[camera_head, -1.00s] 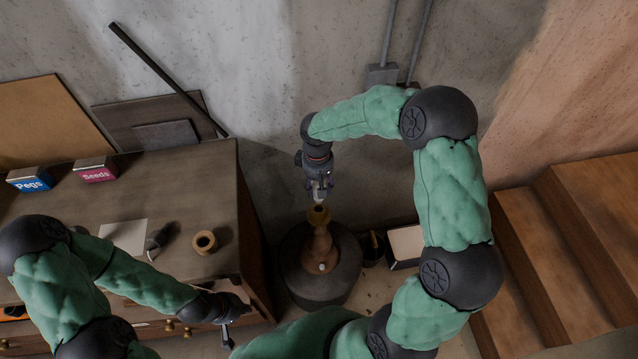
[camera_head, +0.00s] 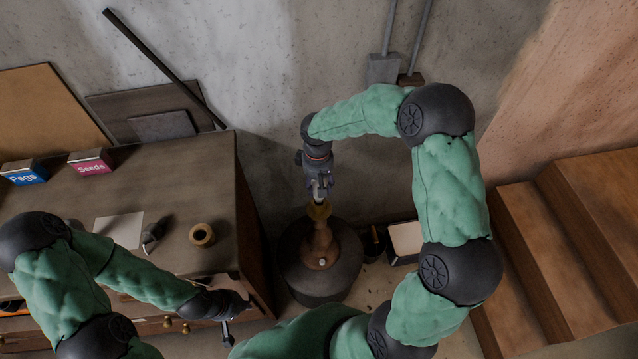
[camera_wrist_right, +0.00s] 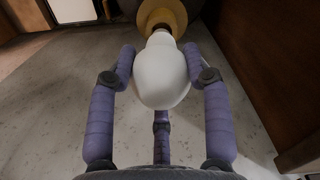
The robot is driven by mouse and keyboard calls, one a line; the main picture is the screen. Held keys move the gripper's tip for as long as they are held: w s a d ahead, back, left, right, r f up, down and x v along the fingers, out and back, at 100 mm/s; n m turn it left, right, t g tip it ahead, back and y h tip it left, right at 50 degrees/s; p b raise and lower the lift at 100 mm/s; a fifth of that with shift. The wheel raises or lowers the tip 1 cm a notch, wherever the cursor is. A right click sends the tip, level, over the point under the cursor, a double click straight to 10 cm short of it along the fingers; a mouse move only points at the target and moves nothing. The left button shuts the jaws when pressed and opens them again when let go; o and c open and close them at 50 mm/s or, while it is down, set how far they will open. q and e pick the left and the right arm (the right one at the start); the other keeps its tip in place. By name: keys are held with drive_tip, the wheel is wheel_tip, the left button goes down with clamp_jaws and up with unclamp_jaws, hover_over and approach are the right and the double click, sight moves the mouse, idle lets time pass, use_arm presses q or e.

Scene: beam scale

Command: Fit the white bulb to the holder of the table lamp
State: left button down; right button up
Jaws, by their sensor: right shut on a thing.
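The white bulb (camera_wrist_right: 162,75) is between the fingers of my right gripper (camera_wrist_right: 163,68) in the right wrist view, its narrow neck pointing away to the lamp. The table lamp (camera_head: 320,240) stands upright in the head view, with its yellowish holder (camera_head: 319,211) on top. The holder also shows beyond the bulb's neck in the right wrist view (camera_wrist_right: 172,14). My right gripper (camera_head: 320,190) is directly above the holder, shut on the bulb. I cannot tell how far the neck is into the holder. My left gripper (camera_head: 226,332) hangs by the workbench front; its fingers are too small to read.
The lamp stands on a dark round stand (camera_head: 318,285). The workbench (camera_head: 190,180) at left carries a wooden ring (camera_head: 202,234), a dark tool (camera_head: 153,236), a Pegs box (camera_head: 25,172) and a Seeds box (camera_head: 91,162). Wooden steps (camera_head: 560,240) are at right.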

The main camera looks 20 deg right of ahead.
drive_tip(key=shift+f+b, duration=1.6)
drive_tip(key=shift+f, duration=0.5)
idle(0.4)
drive_tip(key=o, duration=1.2)
drive_tip(key=r, duration=1.2)
drive_tip(key=shift+w, duration=0.2)
